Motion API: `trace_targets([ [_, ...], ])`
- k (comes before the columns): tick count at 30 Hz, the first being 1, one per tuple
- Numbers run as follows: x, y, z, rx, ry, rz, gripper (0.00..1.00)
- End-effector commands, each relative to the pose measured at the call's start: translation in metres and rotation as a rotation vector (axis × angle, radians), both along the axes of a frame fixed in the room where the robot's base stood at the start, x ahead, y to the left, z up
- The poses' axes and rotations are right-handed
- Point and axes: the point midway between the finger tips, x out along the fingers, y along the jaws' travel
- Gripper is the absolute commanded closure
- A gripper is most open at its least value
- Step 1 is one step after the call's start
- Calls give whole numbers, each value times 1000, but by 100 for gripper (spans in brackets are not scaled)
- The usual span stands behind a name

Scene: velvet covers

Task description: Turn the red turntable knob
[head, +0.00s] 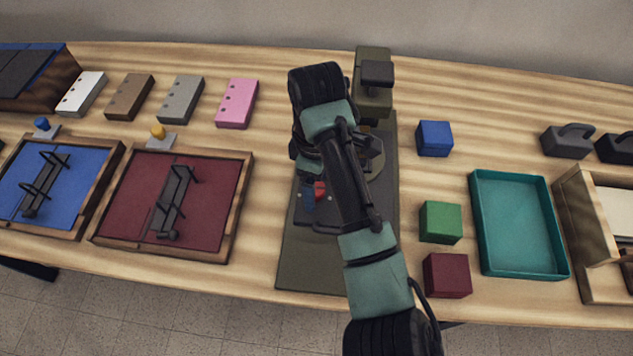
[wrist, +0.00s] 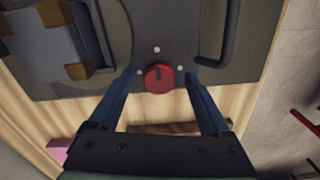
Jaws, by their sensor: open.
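The red turntable knob (wrist: 161,78) is in the middle of the wrist view, on a dark plate with small white dots around it and a dark mark on its face. In the head view the knob (head: 320,188) is partly hidden by my arm. My gripper (wrist: 160,88) is open, with one blue finger on each side of the knob. I cannot tell whether the fingers touch it. The olive turntable base (head: 310,265) lies under my arm in the head view, and the round platter (head: 376,160) is partly covered.
A black bar handle (wrist: 221,42) stands right of the knob in the wrist view. In the head view, a red framed tray (head: 238,215) is to the left. Green (head: 441,222), blue (head: 434,138) and maroon (head: 447,275) blocks and a teal tray (head: 515,225) are to the right.

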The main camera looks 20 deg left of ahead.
Motion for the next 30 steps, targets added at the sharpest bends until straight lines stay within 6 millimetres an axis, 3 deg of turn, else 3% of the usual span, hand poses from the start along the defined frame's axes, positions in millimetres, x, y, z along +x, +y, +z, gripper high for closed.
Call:
trace_targets([
  [8, 0, 0, -1, 0, 0, 0, 20],
  [21, 0, 0, -1, 1, -1, 0, 100],
  [30, 0, 1, 1, 2, 1, -28, 100],
])
